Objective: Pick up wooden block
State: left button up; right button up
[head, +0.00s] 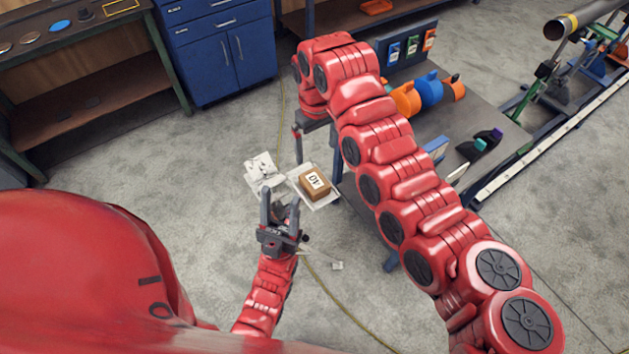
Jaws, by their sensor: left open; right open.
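A brown wooden block (315,182) with a white label marked in black lies on a white sheet (326,201) on the floor, near the middle of the head view. My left gripper (280,198) is open, just left of and below the block in the picture. Its fingers point up the picture, and I see nothing between them. My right gripper (316,155) is open above the block in the picture, partly hidden behind my red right arm. I cannot tell how high either gripper is over the floor.
Crumpled white paper (262,168) lies left of the block. A grey table (480,112) with orange and blue parts stands to the right, behind my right arm. A blue cabinet (222,50) and a workbench (85,85) stand at the back left. A pipe (580,18) rests on a stand at upper right. Floor at left is clear.

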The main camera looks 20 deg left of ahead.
send_over(316, 181)
jog(key=f, duration=0.7)
jog(key=shift+s+f, duration=0.3)
jog(key=shift+s, duration=0.05)
notch_tip(316, 181, down, 3)
jog(key=shift+w+d+r+p, duration=0.1)
jog(key=shift+d+r+p, duration=0.1)
jog(key=shift+p, duration=0.5)
jog(key=shift+a+f+p, duration=0.1)
jog(key=shift+f+p, duration=0.55)
jog(key=shift+p, duration=0.1)
jog(key=shift+w+a+f+p, duration=0.1)
jog(key=shift+f+p, duration=0.35)
jog(key=shift+f, duration=1.65)
jog(key=c, duration=1.4)
jog(key=shift+w+r, duration=0.1)
jog(key=shift+r, duration=0.15)
